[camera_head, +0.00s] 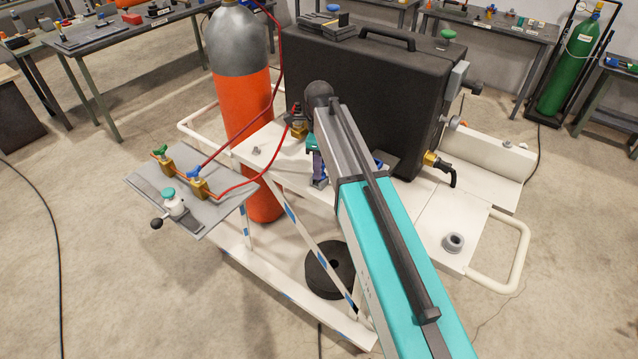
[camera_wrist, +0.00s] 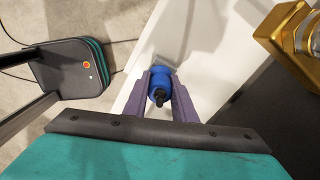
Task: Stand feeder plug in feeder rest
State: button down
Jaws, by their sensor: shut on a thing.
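My gripper (camera_wrist: 161,78) is shut on a blue, rounded piece (camera_wrist: 160,92) with a black tip, which I take to be the feeder plug. Its purple fingers press it from both sides, over the white cart top. In the head view my gripper (camera_head: 318,168) is partly hidden by my own arm, left of the black case, and the held piece cannot be made out clearly. A grey ring-shaped socket (camera_head: 453,242) stands on the white panel at the cart's right; it may be the feeder rest, but I cannot tell for sure.
A black case (camera_head: 375,85) and an orange gas cylinder (camera_head: 240,105) stand on the cart. A brass fitting (camera_wrist: 285,30) is close right of my gripper. Red hoses run to a grey valve plate (camera_head: 220,205). A black-handled brass valve (camera_head: 440,168) sticks out right.

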jog(key=shift+f, duration=0.3)
jog(key=c, duration=1.4)
grip_release()
jog(key=shift+r+p, duration=2.4)
jog(key=shift+r, duration=2.1)
jog(key=shift+f, duration=0.1)
